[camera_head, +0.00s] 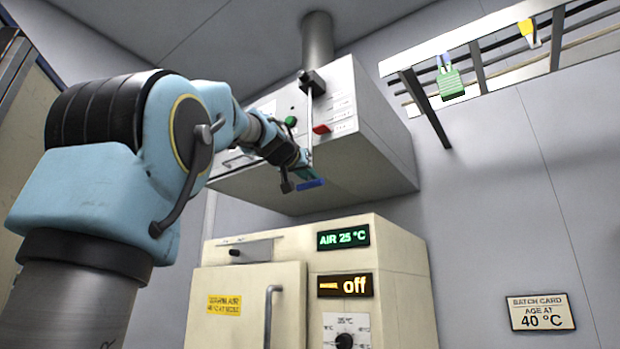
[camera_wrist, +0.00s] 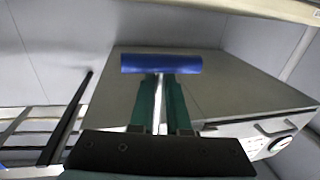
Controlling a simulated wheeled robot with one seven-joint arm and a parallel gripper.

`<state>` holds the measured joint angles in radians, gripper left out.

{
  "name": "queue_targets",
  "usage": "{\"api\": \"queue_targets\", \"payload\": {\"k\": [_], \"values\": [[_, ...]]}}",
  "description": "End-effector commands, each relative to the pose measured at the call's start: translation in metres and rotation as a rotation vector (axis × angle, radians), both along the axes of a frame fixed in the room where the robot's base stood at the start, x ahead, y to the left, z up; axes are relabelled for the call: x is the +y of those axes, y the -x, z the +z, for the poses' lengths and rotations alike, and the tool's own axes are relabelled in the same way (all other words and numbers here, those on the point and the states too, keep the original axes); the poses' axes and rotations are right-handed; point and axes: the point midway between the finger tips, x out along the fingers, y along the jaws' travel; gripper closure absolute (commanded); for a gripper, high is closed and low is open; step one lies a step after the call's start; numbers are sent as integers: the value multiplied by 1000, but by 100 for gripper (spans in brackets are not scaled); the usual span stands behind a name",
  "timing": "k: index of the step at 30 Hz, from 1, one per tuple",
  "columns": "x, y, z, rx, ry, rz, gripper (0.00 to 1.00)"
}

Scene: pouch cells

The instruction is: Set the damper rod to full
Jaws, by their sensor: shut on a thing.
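The damper rod (camera_head: 310,125) is a thin metal rod hanging from a black block (camera_head: 312,78) on the front of the pale overhead box. A blue crossbar handle (camera_head: 310,184) is at its lower end. My gripper (camera_head: 302,171) is at the rod's lower end, just above the blue handle. In the wrist view the teal fingers (camera_wrist: 159,88) are shut on the rod (camera_wrist: 157,105), with the blue handle (camera_wrist: 160,63) across just beyond the fingertips. The box's position labels (camera_head: 342,108) are too small to read.
The overhead box (camera_head: 365,165) carries a green knob (camera_head: 291,121) and a red piece (camera_head: 321,129) near the rod. Below stands a cream oven cabinet (camera_head: 400,275) with "AIR 25 °C" and "off" displays. A rack (camera_head: 480,65) hangs at upper right. A batch card (camera_head: 541,312) reads 40 °C.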

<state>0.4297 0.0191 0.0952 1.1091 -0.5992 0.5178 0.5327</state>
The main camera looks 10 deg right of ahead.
Motion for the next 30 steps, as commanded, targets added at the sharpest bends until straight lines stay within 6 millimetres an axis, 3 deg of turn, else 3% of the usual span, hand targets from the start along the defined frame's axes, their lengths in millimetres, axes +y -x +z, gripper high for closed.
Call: {"api": "queue_targets", "payload": {"k": [10,11,18,30], "values": [[-1,-1,-7,8,-6,-2,100],[-1,-1,-7,8,-6,-2,82],[-1,-1,-6,6,-4,-2,55],[7,9,-5,2,-1,0,55]]}}
